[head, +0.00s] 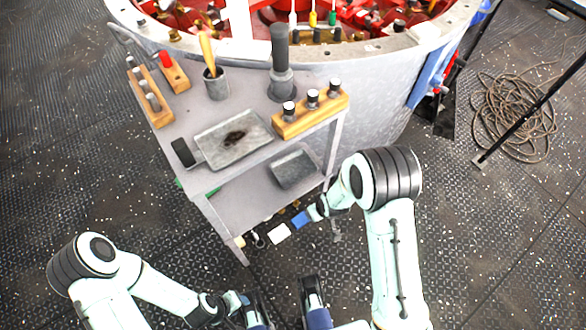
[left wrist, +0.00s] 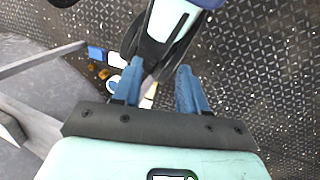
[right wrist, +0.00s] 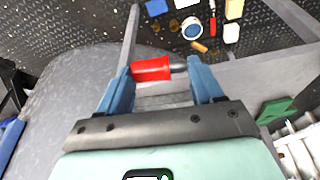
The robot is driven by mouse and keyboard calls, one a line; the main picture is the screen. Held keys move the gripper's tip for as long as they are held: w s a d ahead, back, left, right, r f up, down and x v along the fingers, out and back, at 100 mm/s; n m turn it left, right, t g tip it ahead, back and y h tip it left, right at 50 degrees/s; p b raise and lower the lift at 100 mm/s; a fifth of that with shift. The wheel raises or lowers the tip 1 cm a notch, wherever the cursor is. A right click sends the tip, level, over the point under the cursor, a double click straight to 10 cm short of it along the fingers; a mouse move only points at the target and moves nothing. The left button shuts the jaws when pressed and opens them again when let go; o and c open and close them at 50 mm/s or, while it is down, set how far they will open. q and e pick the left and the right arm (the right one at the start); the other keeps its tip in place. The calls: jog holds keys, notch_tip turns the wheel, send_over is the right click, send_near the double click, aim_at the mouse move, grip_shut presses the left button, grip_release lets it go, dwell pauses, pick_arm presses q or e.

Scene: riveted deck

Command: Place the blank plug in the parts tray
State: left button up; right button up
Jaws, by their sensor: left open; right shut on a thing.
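In the head view my right gripper (head: 318,211) is low beside the trolley's front right side, and the plug cannot be made out. A shallow grey tray (head: 245,142) with a dark patch lies on the trolley top. Another grey tray (head: 296,169) is on the lower shelf. Which one is the parts tray is unclear. My left gripper (left wrist: 158,82) is open and empty, away from the trolley.
The trolley (head: 218,178) carries wooden blocks with silver-and-black plugs (head: 312,112), a red piece (head: 165,58), a brush cup (head: 216,84) and a dark upright tool (head: 281,75). Small items (right wrist: 193,28) lie on the floor by it. A coiled rope (head: 515,115) lies far right.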

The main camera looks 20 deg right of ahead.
jog(key=w+b, duration=0.1)
jog(key=w, duration=0.4)
jog(key=w+a+b, duration=0.1)
jog(key=w, duration=0.5)
jog(key=w+a+b, duration=0.1)
jog(key=w, duration=0.5)
jog(key=shift+w, duration=0.2)
pick_arm(q)
jog(key=w+a+f+t+y+b, duration=0.1)
jog(key=w+a+f+t, duration=0.1)
jog(key=w+f, duration=0.3)
jog(key=shift+w+a, duration=0.6)
jog(key=shift+w, duration=0.1)
pick_arm(e)
jog(key=shift+f, duration=1.7)
jog(key=shift+f, duration=0.1)
jog(key=o, duration=1.1)
pick_arm(q)
jog(key=shift+w+a, duration=0.1)
jog(key=shift+w, duration=0.05)
pick_arm(e)
jog(key=shift+o, duration=0.2)
